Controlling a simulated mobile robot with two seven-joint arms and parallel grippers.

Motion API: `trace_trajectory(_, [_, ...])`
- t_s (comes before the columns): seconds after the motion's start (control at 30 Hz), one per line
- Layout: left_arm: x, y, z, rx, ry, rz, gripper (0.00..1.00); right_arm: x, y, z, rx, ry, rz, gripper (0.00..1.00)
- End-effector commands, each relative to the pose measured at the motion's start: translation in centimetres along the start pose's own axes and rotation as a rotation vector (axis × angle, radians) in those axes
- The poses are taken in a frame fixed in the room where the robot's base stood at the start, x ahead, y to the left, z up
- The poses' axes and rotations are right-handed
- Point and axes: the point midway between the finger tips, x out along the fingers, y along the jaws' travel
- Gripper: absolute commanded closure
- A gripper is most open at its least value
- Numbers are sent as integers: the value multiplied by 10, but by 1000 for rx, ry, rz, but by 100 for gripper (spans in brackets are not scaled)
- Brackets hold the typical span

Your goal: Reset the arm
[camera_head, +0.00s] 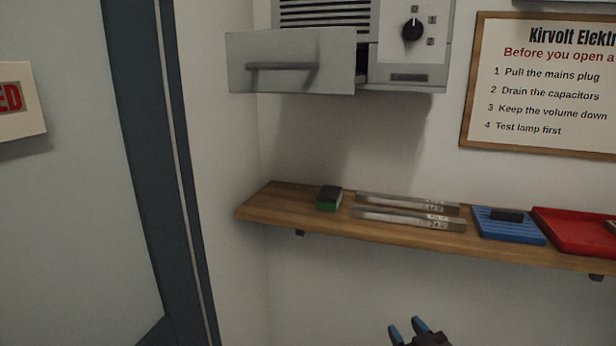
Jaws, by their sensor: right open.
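My right gripper (408,328) shows at the bottom edge of the head view, below the wooden shelf. Its two blue-tipped fingers point up and stand apart, with nothing between them. It touches nothing that I can see. The rest of the right arm is out of frame. My left gripper is not in view.
A wooden shelf (290,207) holds a green-and-black block (329,198), metal strips (405,217), a blue tray (508,233) with a dark piece, and a red tray (570,240). Above, a drawer (290,78) juts from a wall unit (408,62). A sign (545,85) hangs right.

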Motion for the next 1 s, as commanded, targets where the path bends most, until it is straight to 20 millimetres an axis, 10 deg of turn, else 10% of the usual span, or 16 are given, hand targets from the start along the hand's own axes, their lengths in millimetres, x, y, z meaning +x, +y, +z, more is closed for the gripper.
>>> trace_trajectory(0.3, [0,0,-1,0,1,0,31,-117,15,136,100,-297,113,58])
trace_trajectory(0.5, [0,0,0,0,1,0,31,-187,4,191,141,-448,141,58])
trace_trajectory(1.0, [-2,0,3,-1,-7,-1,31,-222,-2,212,154,-518,150,58])
